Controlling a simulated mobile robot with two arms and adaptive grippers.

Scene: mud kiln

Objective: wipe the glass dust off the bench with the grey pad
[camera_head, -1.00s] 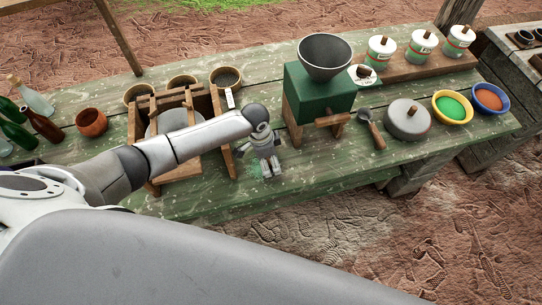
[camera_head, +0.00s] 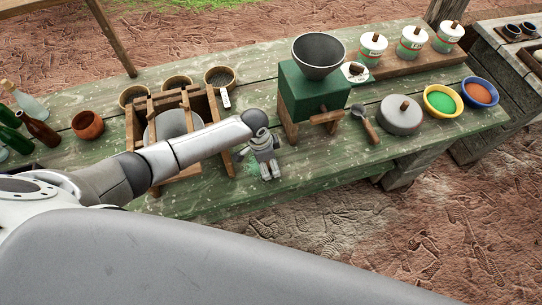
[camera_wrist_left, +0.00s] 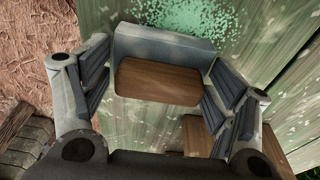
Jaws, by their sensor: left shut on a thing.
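The grey pad (camera_wrist_left: 165,45) has a wooden block handle (camera_wrist_left: 158,81) and shows in the left wrist view between my fingers. My left gripper (camera_head: 267,173) is shut on this handle, low over the front part of the green bench (camera_head: 330,168). The pale green glass dust (camera_wrist_left: 190,15) lies on the planks just beyond the pad's far edge in the wrist view. In the head view a little dust (camera_head: 253,168) shows beside the gripper, which hides the pad. I cannot tell whether the pad touches the bench. My right gripper is not in view.
A wooden frame with a grey wheel (camera_head: 172,125) stands left of my gripper. A green grinder (camera_head: 312,95) stands to the right, with a scoop (camera_head: 366,124), a lidded grey disc (camera_head: 401,115) and powder bowls (camera_head: 443,101) beyond. Bottles (camera_head: 38,127) stand far left.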

